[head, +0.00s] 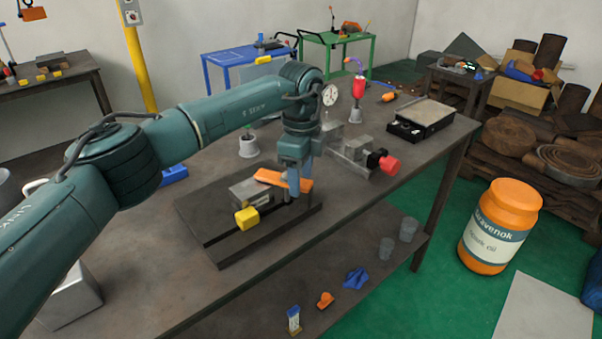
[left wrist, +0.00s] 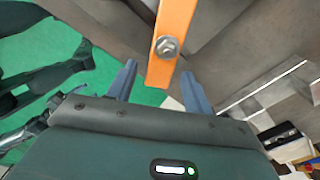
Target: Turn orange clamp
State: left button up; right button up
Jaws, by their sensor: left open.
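The orange clamp (head: 268,177) is a flat bar on top of the grey block of the fixture (head: 215,243) on the table. In the left wrist view the clamp (left wrist: 171,28) runs down from the top edge, with a bolt (left wrist: 166,47) near its end. My left gripper (head: 294,192) points down at the clamp's right end. In the left wrist view the left gripper (left wrist: 159,88) is open, one finger on each side of the clamp's end, with a gap showing on both sides. I cannot tell whether a finger touches it. My right gripper is not in view.
A yellow block (head: 247,218) is at the front of the fixture. The table's front left is mostly bare.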

pick_arm(q)
notch_tip(320, 180, up, 13)
jog(key=shift+b, duration=0.4)
dwell(0.4)
